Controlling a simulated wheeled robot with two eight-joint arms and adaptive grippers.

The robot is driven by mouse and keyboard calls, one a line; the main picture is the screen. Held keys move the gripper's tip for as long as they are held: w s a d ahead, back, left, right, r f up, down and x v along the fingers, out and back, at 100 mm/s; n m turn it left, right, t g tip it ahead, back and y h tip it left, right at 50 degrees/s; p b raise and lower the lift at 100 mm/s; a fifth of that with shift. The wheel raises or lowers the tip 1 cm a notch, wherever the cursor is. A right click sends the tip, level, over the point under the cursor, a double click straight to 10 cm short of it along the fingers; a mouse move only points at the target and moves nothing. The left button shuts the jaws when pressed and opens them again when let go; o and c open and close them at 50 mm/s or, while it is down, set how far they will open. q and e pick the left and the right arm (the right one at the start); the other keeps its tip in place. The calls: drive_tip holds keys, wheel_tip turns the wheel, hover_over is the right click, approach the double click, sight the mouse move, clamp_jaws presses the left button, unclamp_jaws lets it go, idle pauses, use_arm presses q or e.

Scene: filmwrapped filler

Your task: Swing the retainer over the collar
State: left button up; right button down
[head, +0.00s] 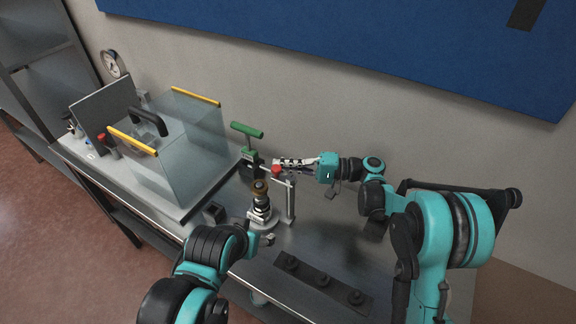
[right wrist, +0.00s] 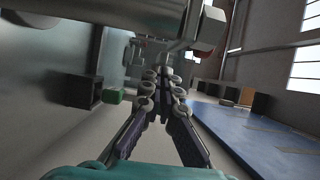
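A upright fixture stands on the bench with a brown ring-shaped collar (head: 260,187) on its dark and silver stack (head: 261,207). A thin metal retainer bar (head: 268,170) with a red end runs above and behind the collar, beside an upright post (head: 291,199); it seems to be the large bar with a red end (right wrist: 211,30) in the right wrist view. My right gripper (head: 283,163) is beside the red end. Its fingertips (right wrist: 163,76) are together, with nothing clearly held. My left arm reaches to the fixture's base; its gripper (head: 256,236) is too unclear to read.
A clear-walled box (head: 190,145) with yellow edges stands on the bench to the left. A green T-handle (head: 247,130) rises behind the fixture. A dark strip with round knobs (head: 322,281) lies at the front right. A wall stands behind the bench.

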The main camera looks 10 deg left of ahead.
drive_tip(key=shift+s+a, duration=0.3)
drive_tip(key=shift+a, duration=0.15)
idle(1.3)
drive_tip(key=d, duration=0.7)
drive_tip(key=shift+w+d, duration=0.2)
drive_tip(key=shift+w, duration=0.25)
